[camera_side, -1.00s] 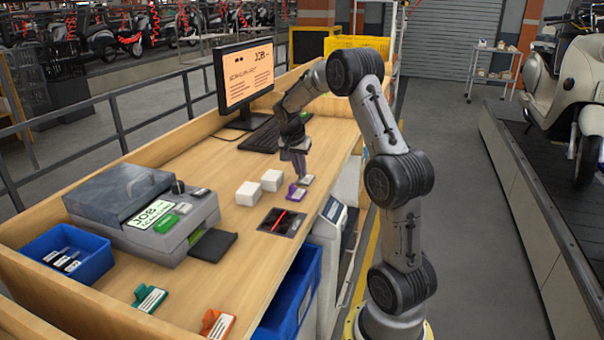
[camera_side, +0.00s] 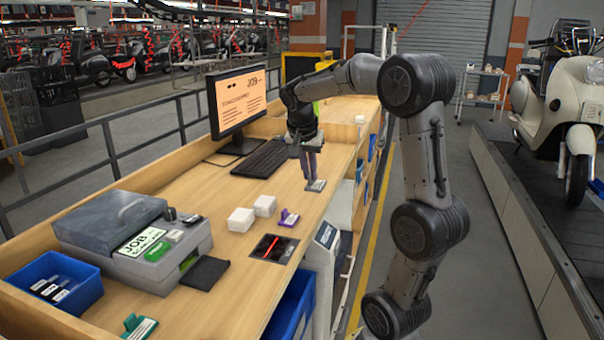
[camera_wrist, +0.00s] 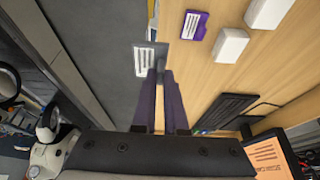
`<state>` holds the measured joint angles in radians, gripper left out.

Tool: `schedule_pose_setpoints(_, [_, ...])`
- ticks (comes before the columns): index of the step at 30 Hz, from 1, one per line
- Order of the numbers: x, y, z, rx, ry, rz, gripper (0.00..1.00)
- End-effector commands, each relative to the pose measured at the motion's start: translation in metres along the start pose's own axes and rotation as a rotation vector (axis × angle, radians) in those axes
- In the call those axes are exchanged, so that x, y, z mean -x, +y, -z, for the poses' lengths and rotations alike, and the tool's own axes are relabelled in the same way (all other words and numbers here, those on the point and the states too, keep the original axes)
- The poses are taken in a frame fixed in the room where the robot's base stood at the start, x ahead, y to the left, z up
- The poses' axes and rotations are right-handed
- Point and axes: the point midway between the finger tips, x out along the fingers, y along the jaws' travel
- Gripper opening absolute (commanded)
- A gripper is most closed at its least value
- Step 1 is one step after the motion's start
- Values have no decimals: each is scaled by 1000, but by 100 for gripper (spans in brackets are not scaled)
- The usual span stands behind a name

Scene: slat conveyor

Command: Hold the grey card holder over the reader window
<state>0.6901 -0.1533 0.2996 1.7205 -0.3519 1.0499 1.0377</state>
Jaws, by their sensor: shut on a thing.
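My gripper (camera_side: 311,176) points down near the right edge of the wooden counter and is shut on the grey card holder (camera_side: 316,186). The holder's white label shows beyond the fingertips in the wrist view (camera_wrist: 144,60). It appears held above the counter edge, but the exact height is hard to tell. The reader window (camera_side: 275,248), a dark square with a red line, lies nearer the side camera, and nothing covers it. I cannot make it out in the wrist view.
A keyboard (camera_side: 263,160) and monitor (camera_side: 238,100) are behind. A grey job machine (camera_side: 135,245), blue bin (camera_side: 50,284) and green holder (camera_side: 138,327) are left.

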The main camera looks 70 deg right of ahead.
Motion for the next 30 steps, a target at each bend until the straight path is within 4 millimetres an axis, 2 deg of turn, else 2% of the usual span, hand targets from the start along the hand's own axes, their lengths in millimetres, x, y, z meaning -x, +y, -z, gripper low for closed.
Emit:
schedule_pose_setpoints(6, [10,9,-8,-31,0,-13,0])
schedule_pose_setpoints(11, [8,9,-10,-127,-1,-57,0])
schedule_pose_setpoints(17, [1,-26,-48,-160,-1,-74,0])
schedule_pose_setpoints(22, [0,-56,-90,-100,-1,-48,0])
schedule_pose_setpoints(27, [2,-71,-117,-21,0,-14,0])
schedule_pose_setpoints(30, [3,-74,-123,-2,1,-6,0])
